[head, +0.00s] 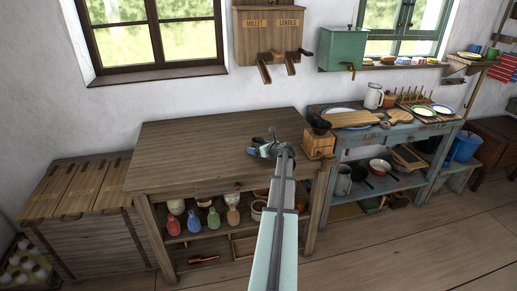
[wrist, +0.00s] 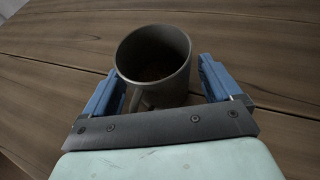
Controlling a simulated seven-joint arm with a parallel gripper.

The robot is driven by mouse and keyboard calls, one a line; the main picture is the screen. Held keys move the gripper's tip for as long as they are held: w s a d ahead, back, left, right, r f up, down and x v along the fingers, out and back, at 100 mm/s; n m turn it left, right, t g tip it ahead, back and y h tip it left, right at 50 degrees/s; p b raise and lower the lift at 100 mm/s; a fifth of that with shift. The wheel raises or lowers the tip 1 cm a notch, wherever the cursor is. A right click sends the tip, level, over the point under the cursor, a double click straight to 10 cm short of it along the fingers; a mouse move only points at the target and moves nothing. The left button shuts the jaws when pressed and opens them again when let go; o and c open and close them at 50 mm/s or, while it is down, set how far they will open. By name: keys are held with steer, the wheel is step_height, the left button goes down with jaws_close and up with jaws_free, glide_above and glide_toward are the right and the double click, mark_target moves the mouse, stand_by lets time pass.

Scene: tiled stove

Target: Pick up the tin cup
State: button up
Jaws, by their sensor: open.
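The tin cup (wrist: 155,62) is a grey cup standing upright on the wooden table (wrist: 50,100) in the wrist view, with its open mouth toward the camera. Its handle is at the near side, low between the fingers. My gripper (wrist: 165,80) is open, with one blue finger on each side of the cup.
A wooden grinder (head: 319,143) with a dark bowl stands close to the right of my gripper. A blue-grey bench (head: 400,131) with boards, plates and a jug is further right. Bottles (head: 194,220) stand on the shelf below. The table's left half is clear.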

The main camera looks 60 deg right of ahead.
steer(key=shift+c, duration=0.2)
steer(key=c, duration=1.1)
steer(key=shift+o, duration=0.2)
steer(key=shift+r, duration=0.1)
step_height(320, 180, up, 10)
